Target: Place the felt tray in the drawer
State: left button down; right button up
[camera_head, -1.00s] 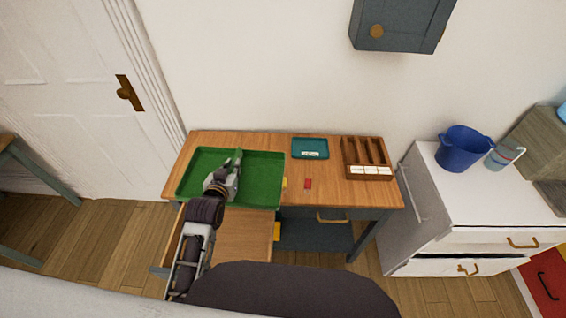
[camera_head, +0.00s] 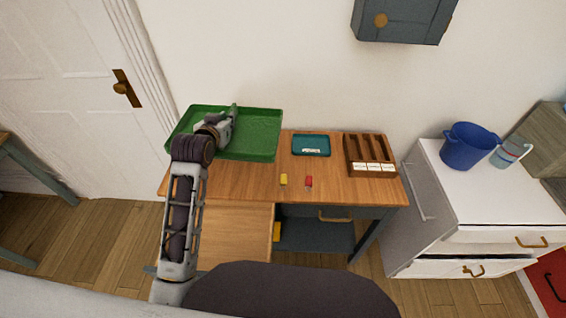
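The green felt tray (camera_head: 258,138) is at the back left of the desk. Its far side shows above the desk's back edge against the wall, so it looks raised off the top. My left gripper (camera_head: 234,112) reaches across the tray to its far rim and appears shut on it; the fingertips are small and partly hidden. The open drawer (camera_head: 238,225) sticks out at the desk's front left, and its wooden inside looks empty where it shows. My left arm covers its left part. My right gripper is not in view.
On the desk top (camera_head: 235,182) lie a yellow block (camera_head: 284,180), a red block (camera_head: 309,183), a small teal tray (camera_head: 311,146) and a wooden organizer (camera_head: 367,151). A white cabinet with a blue bucket (camera_head: 468,147) stands to the right.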

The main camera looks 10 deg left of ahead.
pick_arm(q)
jog(key=w+a, duration=0.1)
jog(key=w+r+b, duration=0.1)
jog(key=w, duration=0.1)
jog(key=w+a+r+b, duration=0.1)
jog(key=w, duration=0.1)
jog(key=shift+w+a+r, duration=0.1)
jog(key=shift+a+r, duration=0.1)
jog(key=shift+a, duration=0.1)
jog(key=w, duration=0.1)
jog(key=w+a+f+b, duration=0.1)
jog(key=w+a, duration=0.1)
jog(key=shift+w+a+f, duration=0.1)
jog(key=shift+a+f, duration=0.1)
jog(key=shift+f, duration=0.15)
jog(key=shift+n+y, duration=0.3)
jog(key=shift+y, duration=0.1)
jog(key=f, duration=0.1)
jog(key=w+a+f, duration=0.1)
jog(key=f, duration=0.1)
jog(key=a+f, duration=0.1)
jog(key=f, duration=0.1)
jog(key=shift+w+f, duration=0.2)
notch_tip(320, 180, down, 8)
jog(key=shift+s+a+r, duration=0.15)
jog(key=shift+a, duration=0.1)
